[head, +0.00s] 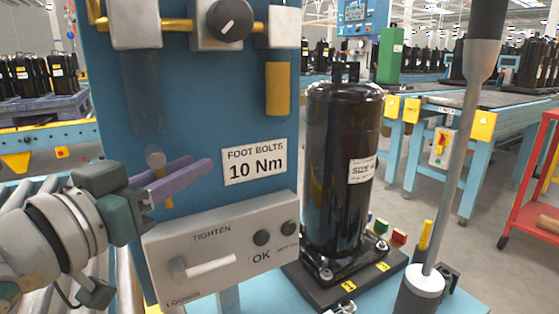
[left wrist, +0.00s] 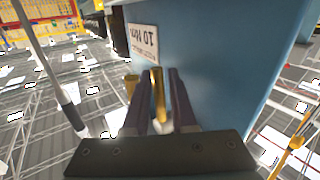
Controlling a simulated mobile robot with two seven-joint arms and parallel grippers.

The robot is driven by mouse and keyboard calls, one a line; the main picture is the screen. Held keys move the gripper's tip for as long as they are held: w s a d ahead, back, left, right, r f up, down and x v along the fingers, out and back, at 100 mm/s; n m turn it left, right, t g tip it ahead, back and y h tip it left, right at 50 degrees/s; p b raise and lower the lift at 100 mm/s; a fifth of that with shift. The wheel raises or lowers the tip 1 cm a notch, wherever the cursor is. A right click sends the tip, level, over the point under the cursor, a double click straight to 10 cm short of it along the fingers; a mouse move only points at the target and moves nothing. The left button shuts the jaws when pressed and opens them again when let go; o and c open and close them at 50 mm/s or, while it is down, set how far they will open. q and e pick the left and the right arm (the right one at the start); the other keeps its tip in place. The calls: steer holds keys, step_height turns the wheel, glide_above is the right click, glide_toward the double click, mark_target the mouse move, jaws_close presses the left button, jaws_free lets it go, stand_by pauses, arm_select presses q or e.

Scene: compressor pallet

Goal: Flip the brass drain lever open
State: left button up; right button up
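The brass drain lever (head: 166,194) hangs down below a silver knob (head: 156,159) at the bottom of the clear bowl on the blue panel (head: 200,110). My left gripper (head: 208,166) reaches in from the left with its purple fingers at lever height, partly covering it. In the left wrist view the lever (left wrist: 158,95) stands between the two fingers (left wrist: 157,80), with what look like narrow gaps on both sides. The gripper looks open around it, with no clear grip. My right gripper is not in view.
A grey TIGHTEN/LOOSEN box (head: 215,245) juts out just below the fingers. A regulator with a black dial (head: 229,20) is above. A black compressor (head: 342,170) stands to the right, and a grey pole (head: 455,150) stands farther right.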

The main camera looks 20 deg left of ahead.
arm_select(q)
steer(key=shift+s, duration=0.2)
steer(key=shift+c, duration=0.3)
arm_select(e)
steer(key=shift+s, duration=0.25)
arm_select(q)
jaws_close()
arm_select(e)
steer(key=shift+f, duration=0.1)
arm_select(q)
steer(key=p, duration=0.3)
steer(key=shift+s+a+r+g, duration=0.1)
steer(key=shift+r+g, duration=0.1)
steer(key=shift+g, duration=0.2)
steer(key=shift+f+m, duration=0.3)
steer(key=shift+f, duration=0.1)
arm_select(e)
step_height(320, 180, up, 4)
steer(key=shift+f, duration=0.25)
arm_select(q)
steer(key=shift+o, duration=0.3)
jaws_free()
